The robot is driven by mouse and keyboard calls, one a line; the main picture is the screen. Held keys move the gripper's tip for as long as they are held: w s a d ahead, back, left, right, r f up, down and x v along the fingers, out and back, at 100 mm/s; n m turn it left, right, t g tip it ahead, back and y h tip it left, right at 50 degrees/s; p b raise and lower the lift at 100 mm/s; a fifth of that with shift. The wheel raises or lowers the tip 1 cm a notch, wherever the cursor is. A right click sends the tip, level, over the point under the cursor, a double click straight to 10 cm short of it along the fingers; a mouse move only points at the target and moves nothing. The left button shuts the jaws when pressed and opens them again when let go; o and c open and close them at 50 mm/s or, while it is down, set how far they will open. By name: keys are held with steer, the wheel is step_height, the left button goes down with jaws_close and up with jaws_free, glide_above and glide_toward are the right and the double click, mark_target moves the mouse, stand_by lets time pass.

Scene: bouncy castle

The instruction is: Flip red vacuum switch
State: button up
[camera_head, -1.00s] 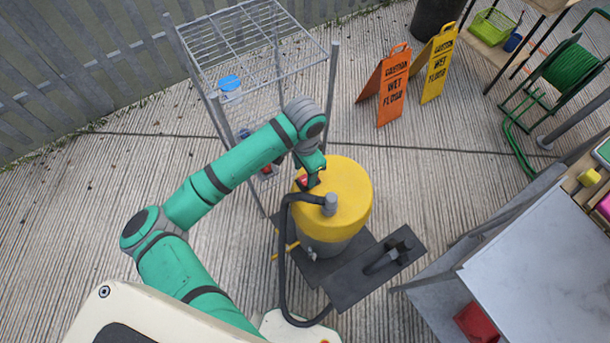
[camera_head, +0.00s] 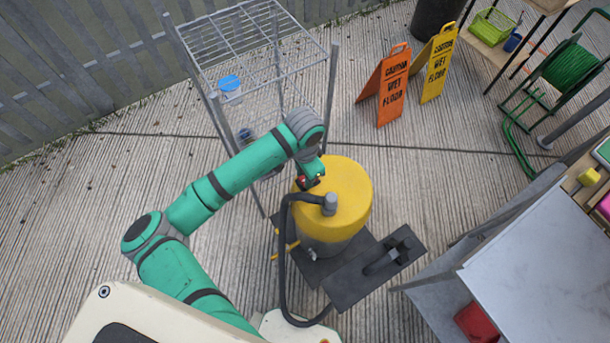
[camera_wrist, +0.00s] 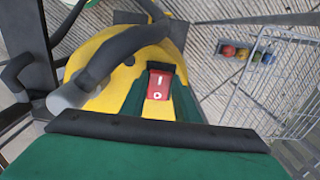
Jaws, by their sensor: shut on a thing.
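The yellow-topped vacuum (camera_head: 345,185) stands upright on the floor, with a dark hose curving from its top. Its red switch (camera_wrist: 158,84), marked I and O, shows on the yellow top in the wrist view. A bit of red also shows beside my gripper in the head view. My gripper (camera_head: 311,180) reaches down to the left part of the vacuum's top. In the wrist view its green fingers lie on both sides of the red switch, shut on it. The exact contact at the fingertips is hard to see.
A wire rack (camera_head: 250,60) stands close behind my arm. The black hose (camera_head: 284,250) loops at the vacuum's front left. A dark platform (camera_head: 350,285) lies in front, a grey table (camera_head: 540,270) at right. Orange (camera_head: 386,88) and yellow (camera_head: 437,65) wet-floor signs stand behind.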

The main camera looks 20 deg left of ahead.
mark_target(301, 182)
steer(key=shift+s+t+h, duration=0.1)
steer(key=shift+t+h, duration=0.3)
steer(key=shift+t, duration=0.1)
steer(key=o, duration=1)
steer(key=shift+a, duration=0.1)
steer(key=shift+o, duration=0.2)
step_height(301, 182, up, 11)
steer(key=s, duration=0.1)
steer(key=shift+a+f, duration=0.15)
steer(key=shift+a, duration=0.2)
